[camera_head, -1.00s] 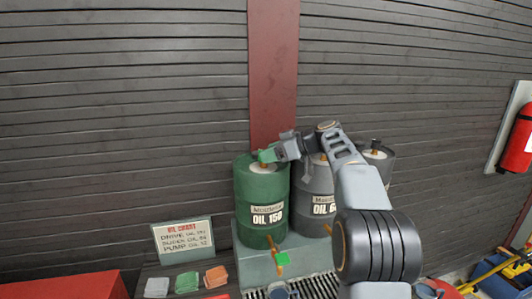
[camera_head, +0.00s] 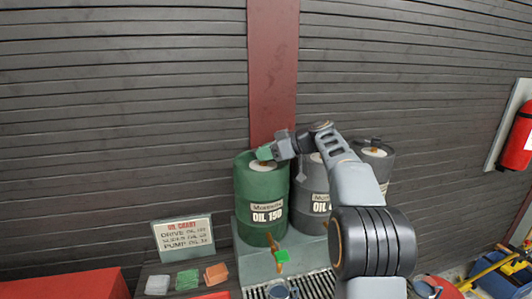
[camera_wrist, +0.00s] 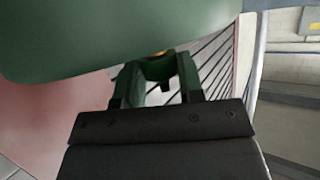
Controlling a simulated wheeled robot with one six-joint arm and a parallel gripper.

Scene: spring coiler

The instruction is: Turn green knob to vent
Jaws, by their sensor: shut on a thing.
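The green drum labelled OIL 150 (camera_head: 262,198) stands left of two grey drums in the head view. A green knob (camera_wrist: 155,70) with a bit of brass behind it shows between my fingers in the wrist view, beside the drum's large green surface. My gripper (camera_head: 265,154) is at the top of the green drum, reaching in from the right. It is shut on the green knob, and its fingers (camera_wrist: 154,88) stand on either side. The knob's exact angle and any vent marking cannot be made out.
Grey drums (camera_head: 312,187) stand to the right, under my arm. A green-handled tap (camera_head: 281,256) sticks out low at the drum's front. An oil chart (camera_head: 184,236) and folded cloths (camera_head: 187,280) are at lower left. A fire extinguisher (camera_head: 519,138) hangs at right.

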